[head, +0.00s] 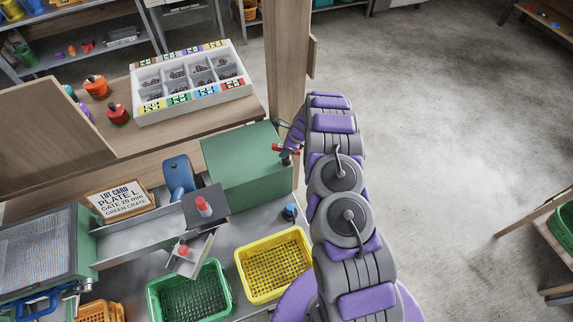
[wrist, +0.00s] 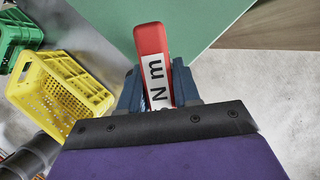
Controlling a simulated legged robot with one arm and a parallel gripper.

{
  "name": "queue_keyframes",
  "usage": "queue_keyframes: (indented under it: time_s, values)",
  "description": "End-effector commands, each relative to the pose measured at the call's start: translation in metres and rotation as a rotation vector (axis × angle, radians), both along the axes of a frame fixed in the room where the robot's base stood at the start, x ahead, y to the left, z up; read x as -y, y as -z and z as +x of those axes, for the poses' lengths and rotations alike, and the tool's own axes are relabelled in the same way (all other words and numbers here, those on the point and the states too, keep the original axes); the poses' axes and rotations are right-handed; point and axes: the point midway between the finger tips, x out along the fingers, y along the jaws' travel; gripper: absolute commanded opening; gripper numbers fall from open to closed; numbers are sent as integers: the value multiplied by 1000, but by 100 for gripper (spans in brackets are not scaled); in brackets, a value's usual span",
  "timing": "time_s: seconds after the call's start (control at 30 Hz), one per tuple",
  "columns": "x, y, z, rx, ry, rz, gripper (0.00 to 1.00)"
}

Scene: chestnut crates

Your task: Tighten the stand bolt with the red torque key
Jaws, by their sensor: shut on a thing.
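The red torque key (wrist: 150,42), with a white label reading "N m", stands between the two blue fingers of my gripper (wrist: 156,82) in the wrist view. My gripper is shut on it. In the head view the key (head: 279,147) shows as a small red piece at my gripper (head: 287,156), beside the right end of the green box (head: 240,160). The key's lower end is hidden by the fingers. I cannot tell which part is the stand bolt; a small blue-topped fitting (head: 290,212) stands on the bench below the green box.
A yellow crate (head: 240,277) and a green crate (head: 150,296) stand at the bench front. Red-knobbed plates (head: 184,265), a lot card (head: 122,200) and a blue machine part (head: 178,176) are to the left. A compartment tray (head: 195,100) is behind. Open floor lies right.

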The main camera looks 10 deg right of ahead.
Motion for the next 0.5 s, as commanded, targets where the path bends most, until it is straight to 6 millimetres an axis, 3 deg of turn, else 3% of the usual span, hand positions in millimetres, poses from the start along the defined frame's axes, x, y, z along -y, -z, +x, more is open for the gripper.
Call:
queue_keyframes:
  time_s: [0.2,0.5]
  values:
    - [-1,0,0,1,-192,1,0]
    - [-1,-1,-1,1,-205,1,0]
